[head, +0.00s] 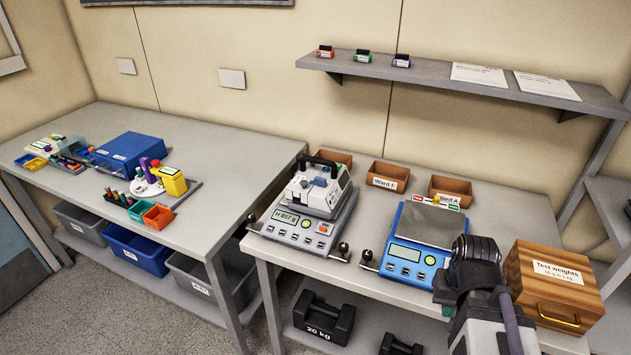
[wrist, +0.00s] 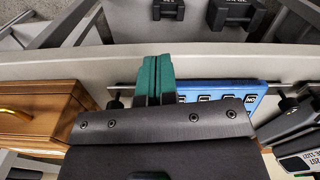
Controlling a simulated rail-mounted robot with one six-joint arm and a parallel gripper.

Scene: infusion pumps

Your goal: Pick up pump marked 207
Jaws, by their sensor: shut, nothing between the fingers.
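A white pump (head: 323,188) with a black carry handle sits on the grey scale (head: 296,238), left of the blue scale. Its number is too small to read in the head view. My gripper (wrist: 153,62) shows in the wrist view as two green fingers shut together with nothing between them. It is over the front edge of the blue scale (wrist: 222,91).
A wooden test-weights box (head: 553,287) stands right of my arm. Several brown bins (head: 388,177) line the back of the bench, below a wall shelf (head: 455,78). Black weights (head: 323,318) lie underneath. The left table (head: 215,195) holds a blue box (head: 128,150) and small trays.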

